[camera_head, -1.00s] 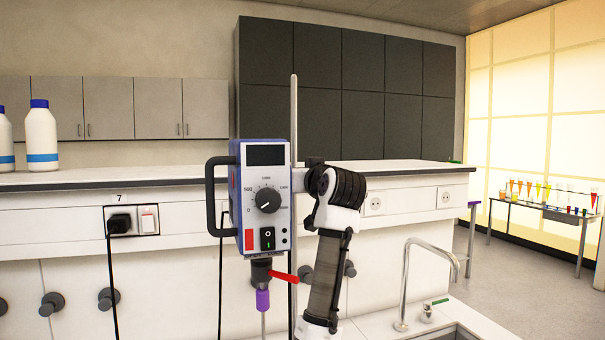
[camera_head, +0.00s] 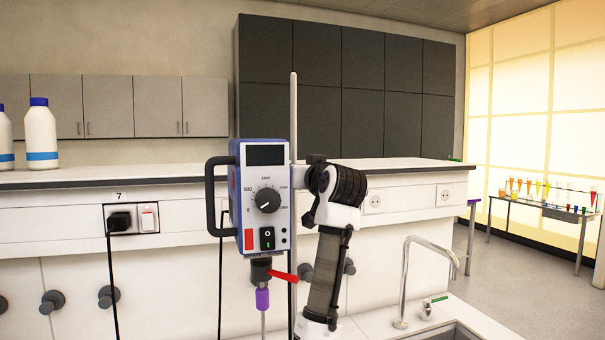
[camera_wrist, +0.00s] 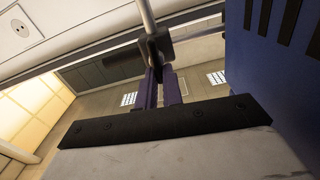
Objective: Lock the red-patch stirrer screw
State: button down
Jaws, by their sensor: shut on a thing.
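The stirrer (camera_head: 266,200) is a blue and white box with a dial, a dark display and a red patch (camera_head: 249,239) low on its front left. It stands against an upright metal rod (camera_head: 294,120). In the wrist view my gripper (camera_wrist: 161,75) has two dark purple fingers shut on a dark screw at the clamp (camera_wrist: 160,48) by the rod. The stirrer's blue vented side (camera_wrist: 262,85) is close on the right there. In the head view my arm comes up right of the stirrer, and my fingertips and the screw are hidden. How tight the screw is cannot be seen.
A red lever (camera_head: 284,276) and a purple piece (camera_head: 262,299) are under the stirrer. A black handle (camera_head: 214,197) is on its left. A tap (camera_head: 406,280) and sink are right of my arm. White bottles (camera_head: 40,140) stand on the shelf at left.

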jog(key=shift+w+d+f+m, duration=0.1)
jog(key=shift+f+m, duration=0.05)
jog(key=shift+m, duration=1.1)
jog(key=shift+w+d+f+m, duration=0.1)
jog(key=shift+m, duration=1.15)
jog(key=c, duration=1.4)
grip_release()
jog(key=shift+a, duration=0.15)
jog(key=shift+c, duration=0.2)
jog(key=shift+s+r, duration=0.1)
jog(key=b+v, duration=0.6)
jog(key=v, duration=0.7)
jog(key=shift+s+d, duration=0.25)
jog(key=shift+s, duration=0.05)
